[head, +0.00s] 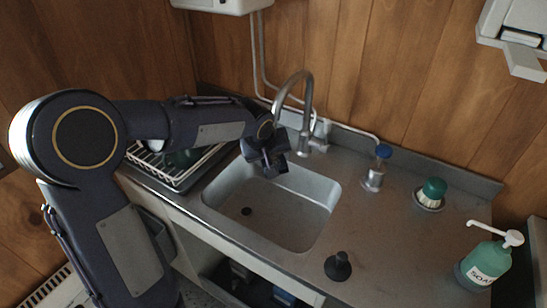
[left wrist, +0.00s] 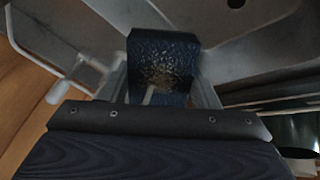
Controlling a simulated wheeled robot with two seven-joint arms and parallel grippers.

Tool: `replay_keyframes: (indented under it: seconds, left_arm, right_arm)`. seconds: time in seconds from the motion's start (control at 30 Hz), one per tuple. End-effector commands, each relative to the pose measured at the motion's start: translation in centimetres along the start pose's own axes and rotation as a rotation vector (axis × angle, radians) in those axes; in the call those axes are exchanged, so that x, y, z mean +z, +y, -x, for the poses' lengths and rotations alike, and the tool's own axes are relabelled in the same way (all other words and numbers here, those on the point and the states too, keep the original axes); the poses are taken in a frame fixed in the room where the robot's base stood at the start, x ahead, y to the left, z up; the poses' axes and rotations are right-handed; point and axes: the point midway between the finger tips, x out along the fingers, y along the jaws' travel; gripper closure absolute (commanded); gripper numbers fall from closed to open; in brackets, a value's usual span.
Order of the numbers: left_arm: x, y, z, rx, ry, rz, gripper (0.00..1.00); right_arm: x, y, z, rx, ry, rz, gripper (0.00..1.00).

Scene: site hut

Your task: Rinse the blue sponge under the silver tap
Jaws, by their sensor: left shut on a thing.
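The silver tap (head: 308,100) rises behind the sink (head: 320,190), its curved spout reaching out over the basin. My left gripper (head: 268,160) is over the back left of the basin, close below the spout's end. In the left wrist view it is shut on the dark blue sponge (left wrist: 160,48), which sits between the two fingers. A pale speckled patch shows on the sponge; I cannot tell whether it is water. In the head view the gripper mostly hides the sponge. My right gripper is not in view.
A dish rack (head: 180,178) stands left of the sink. A black plunger-like item (head: 338,267) stands at the counter's front. A blue-topped item (head: 375,175), a green-topped brush (head: 432,192) and a soap bottle (head: 486,264) stand to the right. Counter between them is clear.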

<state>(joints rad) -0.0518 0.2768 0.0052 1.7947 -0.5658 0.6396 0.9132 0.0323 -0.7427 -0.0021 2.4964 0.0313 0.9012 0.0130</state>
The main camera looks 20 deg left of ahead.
Motion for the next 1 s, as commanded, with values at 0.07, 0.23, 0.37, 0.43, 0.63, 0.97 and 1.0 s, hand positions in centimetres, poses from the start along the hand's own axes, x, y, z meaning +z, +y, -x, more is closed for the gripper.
replay_keyframes:
  seconds: [0.07,0.23,0.37,0.43,0.63,0.97,1.0]
  left_arm:
    - [0.0,0.0,0.0,0.000,0.000,0.000,0.66]
    - [0.1,0.1,0.0,0.001,0.000,0.000,0.66]
    - [0.3,0.5,-0.1,0.002,0.001,-0.002,0.66]
    - [0.5,0.7,-0.1,0.002,0.001,-0.002,0.66]
    - [0.7,1.0,0.0,0.001,0.000,0.000,0.66]
    - [1.6,0.4,0.5,0.001,0.001,0.000,0.66]
    - [1.9,0.2,0.7,0.001,0.001,0.000,0.66]
  right_arm:
    - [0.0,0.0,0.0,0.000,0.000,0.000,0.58]
    - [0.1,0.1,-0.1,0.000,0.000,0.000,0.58]
    - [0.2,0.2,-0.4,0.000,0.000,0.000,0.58]
    - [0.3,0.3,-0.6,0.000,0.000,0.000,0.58]
    - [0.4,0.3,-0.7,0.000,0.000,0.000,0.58]
    - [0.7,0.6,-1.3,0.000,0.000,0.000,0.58]
    - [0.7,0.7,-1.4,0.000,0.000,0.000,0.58]
